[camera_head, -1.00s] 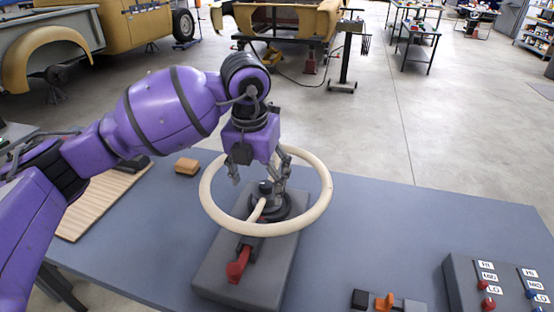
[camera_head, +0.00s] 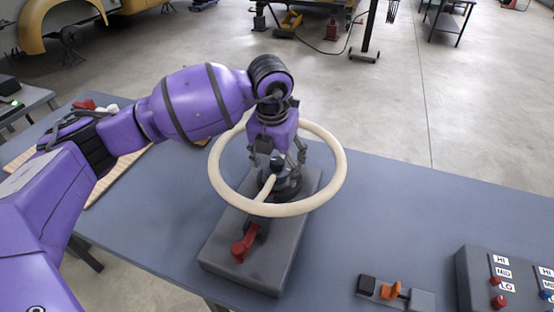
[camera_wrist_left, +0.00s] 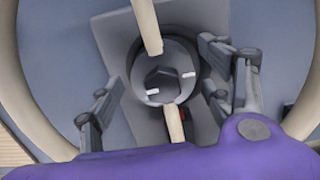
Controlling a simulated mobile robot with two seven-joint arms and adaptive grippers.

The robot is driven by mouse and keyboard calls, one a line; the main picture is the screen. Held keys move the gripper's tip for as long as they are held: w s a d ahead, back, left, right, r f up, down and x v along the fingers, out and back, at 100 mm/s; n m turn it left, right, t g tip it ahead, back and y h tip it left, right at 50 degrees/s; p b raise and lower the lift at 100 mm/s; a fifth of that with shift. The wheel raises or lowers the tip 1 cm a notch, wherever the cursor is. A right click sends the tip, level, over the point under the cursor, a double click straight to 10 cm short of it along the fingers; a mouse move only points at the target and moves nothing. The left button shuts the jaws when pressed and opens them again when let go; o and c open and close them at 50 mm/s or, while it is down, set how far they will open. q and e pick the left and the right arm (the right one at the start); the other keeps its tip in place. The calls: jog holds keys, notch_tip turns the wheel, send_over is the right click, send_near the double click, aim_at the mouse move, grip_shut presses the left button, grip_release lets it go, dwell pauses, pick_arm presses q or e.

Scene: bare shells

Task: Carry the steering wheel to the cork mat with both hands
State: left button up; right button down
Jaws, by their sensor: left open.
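The cream steering wheel (camera_head: 330,186) sits on a dark hub on top of a grey block (camera_head: 252,255) with a red lever (camera_head: 241,249). In the left wrist view its rim (camera_wrist_left: 25,110) and hub (camera_wrist_left: 163,72) show from above. My left gripper (camera_head: 277,160) is open above the hub, with its fingers (camera_wrist_left: 168,95) apart on either side of it in the left wrist view. The light slatted mat (camera_head: 110,180) at the table's left, perhaps the cork mat, is largely hidden behind my left arm. My right gripper is not in view.
A small panel with an orange switch (camera_head: 390,291) and a control box with HI, MID and LO labels (camera_head: 500,275) stand at the front right.

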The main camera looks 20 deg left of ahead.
pick_arm(q)
grip_shut()
jog(key=shift+w+r, duration=0.1)
jog(key=shift+w, duration=0.05)
dwell(0.4)
jog(key=shift+r, duration=0.1)
